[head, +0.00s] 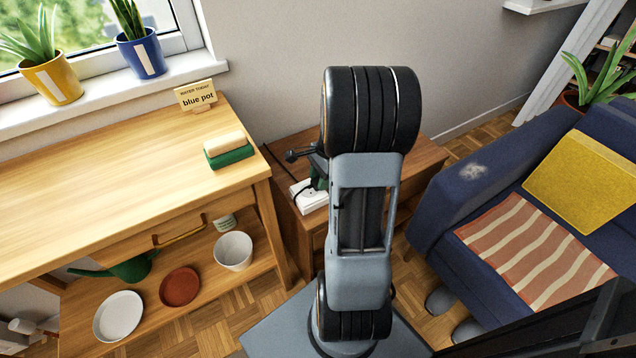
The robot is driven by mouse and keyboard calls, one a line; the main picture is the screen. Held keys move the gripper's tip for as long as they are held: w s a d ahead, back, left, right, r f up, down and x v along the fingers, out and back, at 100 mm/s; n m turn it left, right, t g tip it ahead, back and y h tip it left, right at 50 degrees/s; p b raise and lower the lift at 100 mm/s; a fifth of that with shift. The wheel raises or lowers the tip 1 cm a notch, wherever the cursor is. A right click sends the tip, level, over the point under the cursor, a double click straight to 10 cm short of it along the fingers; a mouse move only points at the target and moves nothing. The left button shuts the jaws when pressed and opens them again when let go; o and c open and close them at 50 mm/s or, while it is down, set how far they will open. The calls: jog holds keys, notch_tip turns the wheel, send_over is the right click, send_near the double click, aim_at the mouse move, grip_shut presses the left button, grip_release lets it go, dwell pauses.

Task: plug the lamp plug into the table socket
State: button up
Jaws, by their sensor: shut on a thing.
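The white table socket (309,197) lies on the wooden side table (428,157), just left of my arm. My gripper (318,180) is mostly hidden behind my arm; a dark part and a green part show at its left edge, low over the socket. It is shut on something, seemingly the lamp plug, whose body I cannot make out. A thin black cord (297,190) runs by the socket. I cannot tell whether the plug is in the socket or above it.
A wooden bench (110,170) at left bears a green-and-cream sponge (229,151) and a "blue pot" sign (197,96). Its lower shelf holds dishes and a green watering can (130,268). A blue sofa (455,200) stands close at right. Potted plants stand on the windowsill (110,95).

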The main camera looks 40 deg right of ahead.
aim_at(308, 191)
jog(key=shift+r+p, duration=0.35)
jog(key=shift+c, duration=0.2)
jog(key=shift+r+p, duration=0.3)
jog(key=shift+p, duration=0.1)
jog(key=shift+w+d+r, duration=0.1)
dwell(0.4)
jog(key=shift+a, duration=0.45)
jog(key=shift+a, duration=0.35)
jog(key=shift+w+a+p, duration=0.15)
jog(key=shift+a+p, duration=0.35)
jog(key=shift+a, duration=0.35)
jog(key=shift+f, duration=0.75)
dwell(2.6)
